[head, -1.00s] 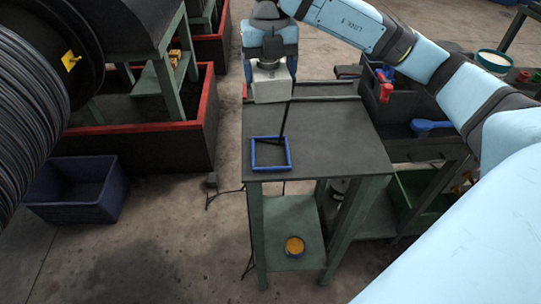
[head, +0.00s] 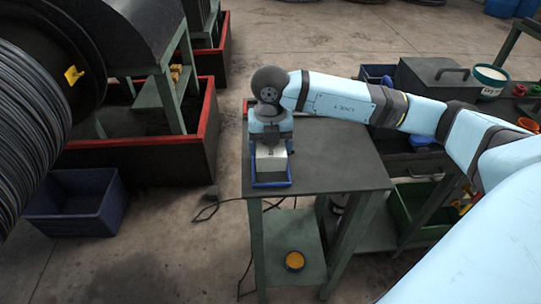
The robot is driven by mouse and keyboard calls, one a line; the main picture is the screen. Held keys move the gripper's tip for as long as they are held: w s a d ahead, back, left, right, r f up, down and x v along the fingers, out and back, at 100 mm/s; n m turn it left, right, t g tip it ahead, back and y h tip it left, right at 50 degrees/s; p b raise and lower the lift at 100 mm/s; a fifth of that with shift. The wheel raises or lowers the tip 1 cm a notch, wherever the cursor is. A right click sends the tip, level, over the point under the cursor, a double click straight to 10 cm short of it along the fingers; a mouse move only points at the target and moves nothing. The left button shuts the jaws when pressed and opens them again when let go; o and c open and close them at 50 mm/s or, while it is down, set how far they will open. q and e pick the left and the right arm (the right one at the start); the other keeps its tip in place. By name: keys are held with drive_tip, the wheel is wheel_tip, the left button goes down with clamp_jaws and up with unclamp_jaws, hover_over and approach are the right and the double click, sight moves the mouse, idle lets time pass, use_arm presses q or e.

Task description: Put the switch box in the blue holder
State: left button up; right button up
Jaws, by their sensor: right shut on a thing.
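The switch box (head: 271,163) is a light grey box near the front left of the dark table top. It is inside the outline of the blue holder (head: 272,184), a square blue frame at the table's front edge. Whether the box rests on the holder's floor or is still slightly above it, I cannot tell. My right gripper (head: 271,143) points down from above and is shut on the box; its fingertips are mostly hidden. My left gripper is not in view.
The dark table top (head: 340,160) is clear to the right of the holder. A yellow-filled round container (head: 294,261) stands on the lower shelf. A blue bin (head: 75,203) is on the floor at left. A large cable drum (head: 40,90) fills the left edge.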

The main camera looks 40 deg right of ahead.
wheel_tip(320, 180, down, 4)
drive_tip(key=shift+f, duration=0.1)
drive_tip(key=shift+f, duration=0.1)
drive_tip(key=o, duration=1.3)
drive_tip(key=shift+c, duration=0.2)
drive_tip(key=shift+r, duration=0.3)
wheel_tip(320, 180, up, 12)
drive_tip(key=shift+f+b, duration=0.15)
drive_tip(key=shift+b, duration=0.45)
